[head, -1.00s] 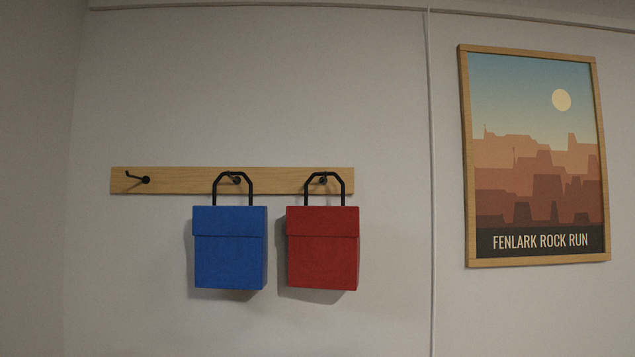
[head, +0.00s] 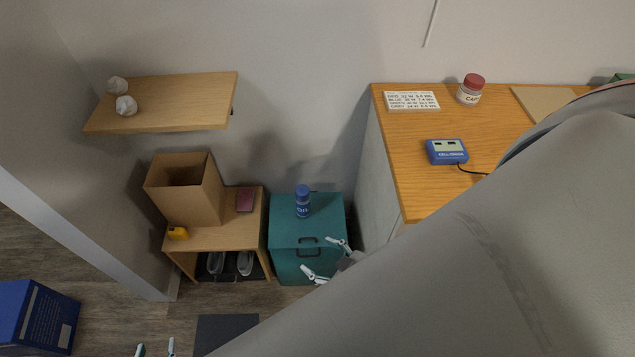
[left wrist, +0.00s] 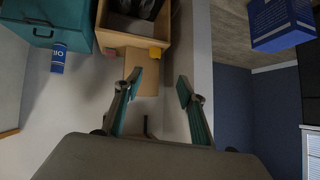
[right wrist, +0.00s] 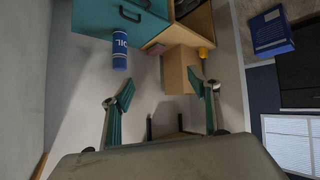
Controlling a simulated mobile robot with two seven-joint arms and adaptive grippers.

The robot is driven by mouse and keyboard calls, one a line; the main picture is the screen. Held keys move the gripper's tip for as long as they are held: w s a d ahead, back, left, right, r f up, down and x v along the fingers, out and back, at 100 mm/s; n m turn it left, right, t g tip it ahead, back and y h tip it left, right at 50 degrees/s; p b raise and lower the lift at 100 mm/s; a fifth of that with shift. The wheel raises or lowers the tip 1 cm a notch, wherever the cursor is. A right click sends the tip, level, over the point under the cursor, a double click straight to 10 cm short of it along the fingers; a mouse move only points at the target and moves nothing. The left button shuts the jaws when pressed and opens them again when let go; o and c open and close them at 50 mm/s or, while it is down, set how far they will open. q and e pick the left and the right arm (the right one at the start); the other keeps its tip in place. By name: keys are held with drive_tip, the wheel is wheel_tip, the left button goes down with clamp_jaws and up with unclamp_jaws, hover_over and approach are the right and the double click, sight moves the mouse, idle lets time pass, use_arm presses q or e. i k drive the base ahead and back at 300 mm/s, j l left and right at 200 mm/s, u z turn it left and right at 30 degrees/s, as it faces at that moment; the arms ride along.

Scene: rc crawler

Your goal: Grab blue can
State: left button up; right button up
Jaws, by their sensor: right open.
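The blue can (head: 302,203) with white lettering stands upright on top of the teal cabinet (head: 334,212). It also shows in the left wrist view (left wrist: 58,58) at upper left and in the right wrist view (right wrist: 120,50) ahead of the left finger. My right gripper (head: 316,254) is open and empty, in front of the cabinet in the head view, apart from the can. My left gripper (head: 155,348) shows only its fingertips at the bottom edge; in the left wrist view (left wrist: 159,79) it is open and empty.
Left of the cabinet, a wooden bench (head: 216,239) carries a cardboard box (head: 205,198), a maroon item (head: 245,199) and a yellow item (head: 178,233). A wooden shelf (head: 190,100) is above. A wooden counter (head: 410,150) stands right. A blue box (head: 35,315) sits on the floor.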

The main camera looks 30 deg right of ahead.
sight(303, 197)
drive_tip(key=z, duration=0.9)
drive_tip(key=k, duration=0.05)
